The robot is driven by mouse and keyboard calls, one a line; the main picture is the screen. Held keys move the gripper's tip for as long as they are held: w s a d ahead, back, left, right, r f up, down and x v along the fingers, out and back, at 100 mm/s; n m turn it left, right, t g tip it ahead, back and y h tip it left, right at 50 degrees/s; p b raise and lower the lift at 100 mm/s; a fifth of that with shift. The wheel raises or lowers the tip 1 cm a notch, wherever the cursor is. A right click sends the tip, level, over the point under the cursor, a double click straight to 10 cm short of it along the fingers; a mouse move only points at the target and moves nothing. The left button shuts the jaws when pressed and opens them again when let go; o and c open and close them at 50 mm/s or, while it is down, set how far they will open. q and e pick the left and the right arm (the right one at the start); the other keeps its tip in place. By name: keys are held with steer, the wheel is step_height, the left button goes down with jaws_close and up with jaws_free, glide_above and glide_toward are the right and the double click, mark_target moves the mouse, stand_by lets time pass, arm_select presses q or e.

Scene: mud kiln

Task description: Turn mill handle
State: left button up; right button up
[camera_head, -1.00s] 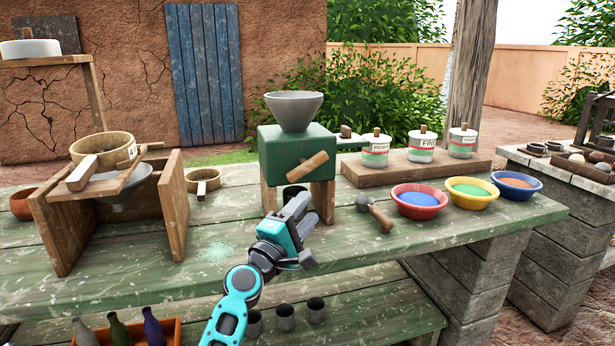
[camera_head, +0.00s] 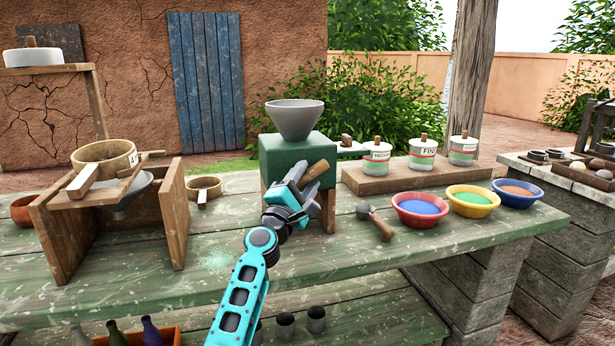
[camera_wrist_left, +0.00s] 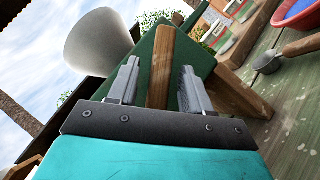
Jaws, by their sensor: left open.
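The mill is a green box (camera_head: 275,152) on wooden legs, with a grey hopper (camera_head: 295,118) on top. A tilted wooden bar (camera_head: 317,170) sits on its front, partly hidden by my gripper. A pale arm with a brown knob (camera_head: 346,141) sticks out on the mill's right. My left gripper (camera_head: 298,183) is open right in front of the mill. In the left wrist view the wooden bar (camera_wrist_left: 161,62) stands between the two grey fingers of the left gripper (camera_wrist_left: 159,70), with gaps at both sides. My right gripper is not in view.
On the green table (camera_head: 340,250), a scoop (camera_head: 377,222) and bowls of blue (camera_head: 420,209), green (camera_head: 472,200) and orange powder (camera_head: 516,193) lie to the right. Lidded jars stand on a wooden board (camera_head: 405,179). A wooden sieve stand (camera_head: 60,235) is at the left.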

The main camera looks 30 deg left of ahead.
arm_select(q)
steer(key=shift+w+a+r, duration=0.1)
steer(key=shift+w+r, duration=0.15)
steer(key=shift+w, duration=0.45)
jaws_close()
